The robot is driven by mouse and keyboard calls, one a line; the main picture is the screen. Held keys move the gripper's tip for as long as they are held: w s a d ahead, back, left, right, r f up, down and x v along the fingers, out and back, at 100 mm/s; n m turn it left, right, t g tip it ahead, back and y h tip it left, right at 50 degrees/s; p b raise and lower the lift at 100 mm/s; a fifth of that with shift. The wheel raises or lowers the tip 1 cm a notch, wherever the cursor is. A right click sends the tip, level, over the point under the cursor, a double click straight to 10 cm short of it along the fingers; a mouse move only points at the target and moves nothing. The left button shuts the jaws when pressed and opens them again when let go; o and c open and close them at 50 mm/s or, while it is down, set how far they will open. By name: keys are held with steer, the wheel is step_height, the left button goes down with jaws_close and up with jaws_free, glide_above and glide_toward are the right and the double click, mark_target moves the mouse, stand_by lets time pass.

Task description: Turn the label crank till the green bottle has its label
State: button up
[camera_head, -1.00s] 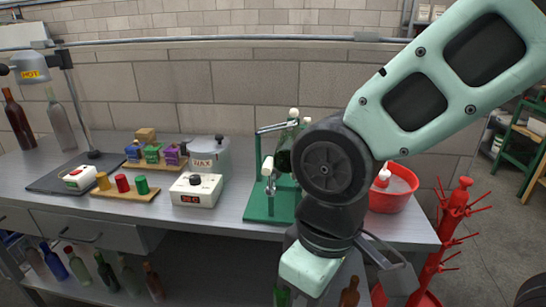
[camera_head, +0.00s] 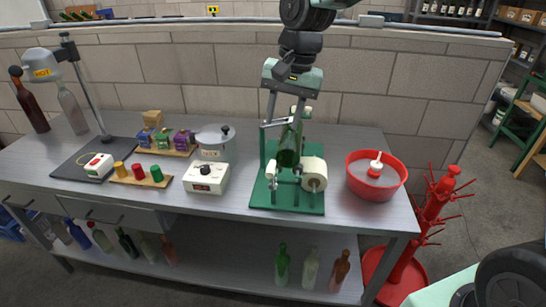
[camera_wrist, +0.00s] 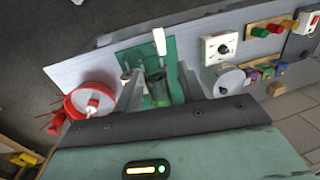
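The green labelling stand (camera_head: 288,201) stands on the bench. The green bottle (camera_head: 288,152) lies tilted in it, neck away from me. I see no label on its visible side. A label roll (camera_head: 314,174) sits at the stand's right. A pale crank handle (camera_head: 269,166) shows at its left front; a pale handle also stands out in the wrist view (camera_wrist: 159,41). My gripper (camera_head: 286,116) is above the stand, pointing down. Its fingers are apart and empty, on either side of the bottle in the wrist view (camera_wrist: 159,92). I cannot tell whether they touch anything.
A red tub (camera_head: 365,190) stands right of the stand, and a white box with a dial (camera_head: 206,180) stands left. A red bottle rack (camera_head: 415,225) is beyond the bench's right end. Bottles stand on the shelf below. Bare bench (camera_head: 235,207) lies between box and stand.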

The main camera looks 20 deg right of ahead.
mark_target(272, 166)
steer(key=f, duration=0.4)
steer(key=a+f+p, duration=0.1)
steer(key=f, duration=0.3)
steer(key=w+a+f+p, duration=0.1)
steer(key=f, duration=0.3)
steer(key=shift+f, duration=0.4)
jaws_close()
